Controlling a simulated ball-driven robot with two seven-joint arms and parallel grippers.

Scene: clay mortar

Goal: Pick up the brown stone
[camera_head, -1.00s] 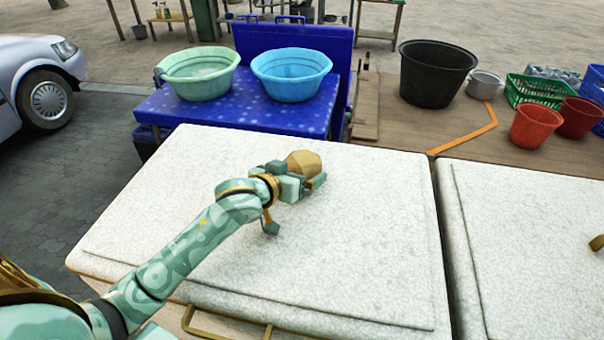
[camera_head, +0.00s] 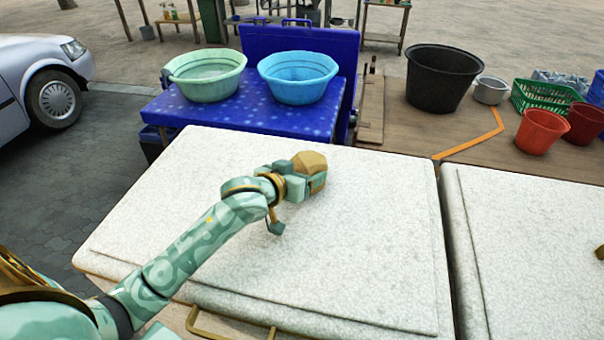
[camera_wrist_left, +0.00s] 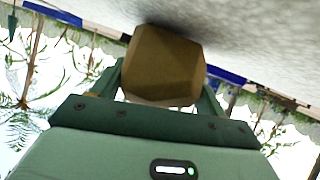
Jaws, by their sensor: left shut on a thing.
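The brown stone (camera_head: 310,161) is a faceted tan lump at the far middle of the white speckled worktop (camera_head: 330,240). My left gripper (camera_head: 306,180) is shut on it, with fingers on both sides. In the left wrist view the stone (camera_wrist_left: 164,64) sits between the two fingers of my left gripper (camera_wrist_left: 164,88), close to the white surface. I cannot tell whether the stone still touches the worktop. My right gripper is not in view.
A blue table (camera_head: 240,116) with a green basin (camera_head: 206,75) and a blue basin (camera_head: 298,78) stands behind the worktop. A black tub (camera_head: 441,78), red buckets and a green crate stand at the back right. The worktop around the gripper is clear.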

